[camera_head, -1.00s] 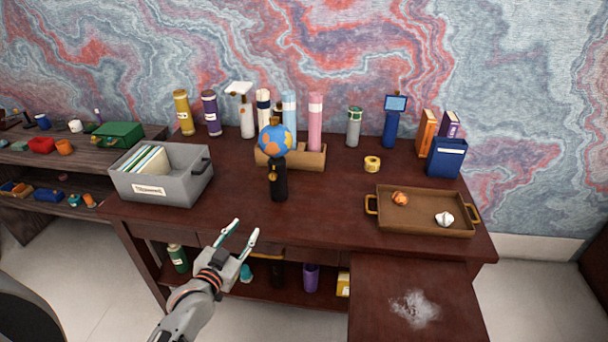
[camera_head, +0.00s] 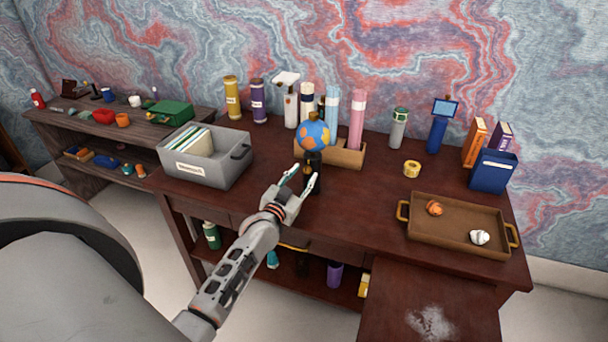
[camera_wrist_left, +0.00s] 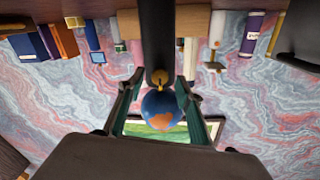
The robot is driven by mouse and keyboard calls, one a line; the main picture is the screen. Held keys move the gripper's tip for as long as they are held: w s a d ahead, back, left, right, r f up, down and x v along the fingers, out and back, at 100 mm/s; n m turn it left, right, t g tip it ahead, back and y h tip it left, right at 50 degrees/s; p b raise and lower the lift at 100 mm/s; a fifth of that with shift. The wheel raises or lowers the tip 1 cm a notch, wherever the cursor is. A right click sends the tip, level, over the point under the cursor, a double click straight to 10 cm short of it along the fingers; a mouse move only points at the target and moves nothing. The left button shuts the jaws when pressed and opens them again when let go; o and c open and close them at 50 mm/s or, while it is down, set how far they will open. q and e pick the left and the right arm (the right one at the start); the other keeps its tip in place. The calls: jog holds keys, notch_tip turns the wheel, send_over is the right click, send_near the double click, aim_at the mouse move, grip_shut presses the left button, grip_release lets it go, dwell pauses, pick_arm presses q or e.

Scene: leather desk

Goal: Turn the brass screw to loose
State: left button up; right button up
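A small globe (camera_head: 314,136) in blue and orange sits on a black stand (camera_head: 313,158) near the front middle of the desk. The brass screw (camera_wrist_left: 158,77) shows on the stand's upper part in the left wrist view, close to the globe (camera_wrist_left: 160,110). In the head view my left gripper hides much of the stand, and the screw is hard to make out. My left gripper (camera_head: 304,174) is open in front of the stand. In the left wrist view its fingers lie on either side of the screw, apart from it. My right gripper is out of view.
A grey bin (camera_head: 212,165) with folders stands left of the globe. A wooden holder (camera_head: 345,154) with rolled tubes is behind it. A brown tray (camera_head: 460,239) with two crumpled balls lies at the right.

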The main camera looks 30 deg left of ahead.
pick_arm(q)
jog(key=shift+w, duration=0.45)
grip_shut()
